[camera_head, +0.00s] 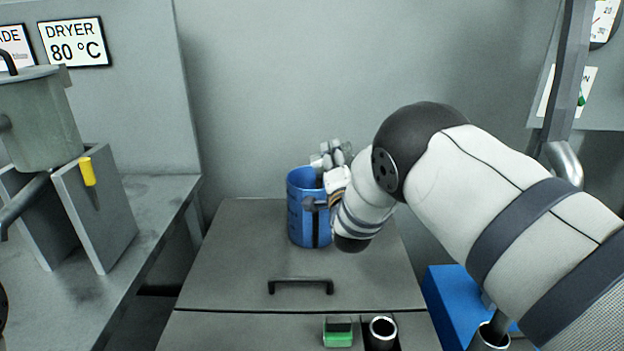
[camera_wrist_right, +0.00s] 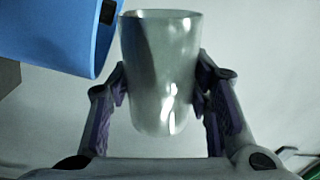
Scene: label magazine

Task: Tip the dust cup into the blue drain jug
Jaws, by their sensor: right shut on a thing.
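The blue drain jug (camera_head: 301,219) stands upright on the grey cabinet top, with its open mouth up. My right gripper (camera_head: 328,162) is at the jug's upper right rim, and my arm comes in from the right. In the right wrist view, the gripper (camera_wrist_right: 160,92) is shut on the dust cup (camera_wrist_right: 160,60), a shiny grey tapered cup held between both fingers. The jug (camera_wrist_right: 60,30) shows there at upper left, tilted relative to the cup. The cup's contents are hidden. In the head view I cannot tell the cup from the fingers. My left gripper is not in view.
The cabinet top (camera_head: 235,255) has a dark handle (camera_head: 300,286) and free room left of the jug. A green-fronted block (camera_head: 338,332) and a dark round tube (camera_head: 382,332) sit at the front. A blue box (camera_head: 446,297) is at right. A dryer pot (camera_head: 38,120) stands left.

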